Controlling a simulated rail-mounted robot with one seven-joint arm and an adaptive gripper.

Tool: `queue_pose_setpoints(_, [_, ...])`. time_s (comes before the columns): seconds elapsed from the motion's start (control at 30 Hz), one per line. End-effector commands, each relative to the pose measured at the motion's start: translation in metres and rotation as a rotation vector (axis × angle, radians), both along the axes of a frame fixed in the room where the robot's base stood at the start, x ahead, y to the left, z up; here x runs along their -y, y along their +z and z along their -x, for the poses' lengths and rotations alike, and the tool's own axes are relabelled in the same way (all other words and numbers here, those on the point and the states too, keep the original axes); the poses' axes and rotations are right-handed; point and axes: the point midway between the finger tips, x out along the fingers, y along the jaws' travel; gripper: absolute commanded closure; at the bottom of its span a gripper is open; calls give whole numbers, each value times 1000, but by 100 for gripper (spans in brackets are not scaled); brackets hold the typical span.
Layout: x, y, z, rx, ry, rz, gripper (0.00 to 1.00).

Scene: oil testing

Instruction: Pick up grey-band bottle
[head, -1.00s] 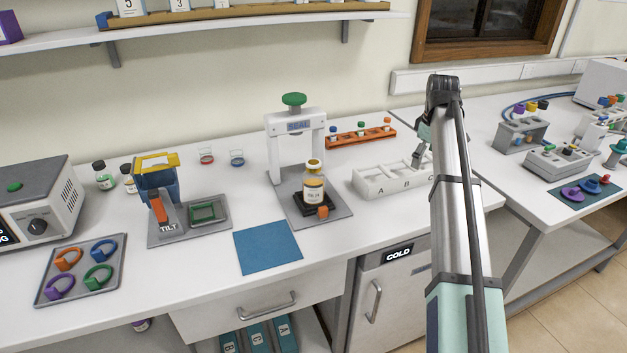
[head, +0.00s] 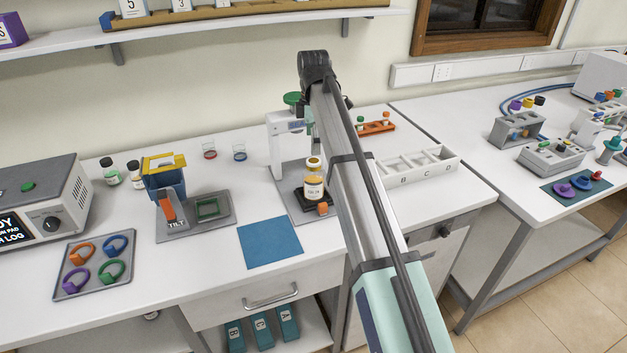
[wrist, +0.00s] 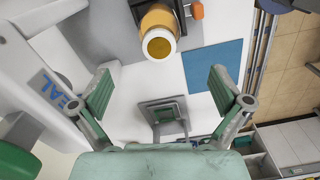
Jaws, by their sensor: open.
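The wrist view shows this bottle (wrist: 160,38) from above, beyond my fingers. I cannot make out a grey band on any bottle. My gripper (wrist: 160,98) is open and empty, high beside the press; in the head view my arm hides most of it.
A tilt stand (head: 166,190) with a blue container, a blue mat (head: 270,243) and a tray of coloured rings (head: 93,267) are on the bench. The lettered white rack (head: 425,167) and orange rack (head: 376,127) are right of my arm. The bench front has free room.

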Motion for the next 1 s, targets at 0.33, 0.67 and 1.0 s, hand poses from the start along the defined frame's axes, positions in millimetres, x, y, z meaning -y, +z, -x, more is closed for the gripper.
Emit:
queue_pose_setpoints(0.33, [1,-59,1,-1,-2,0,0])
queue_pose_setpoints(0.67, [1,-76,0,0,-2,0,0])
queue_pose_setpoints(1.0, [2,-113,0,-1,-2,0,0])
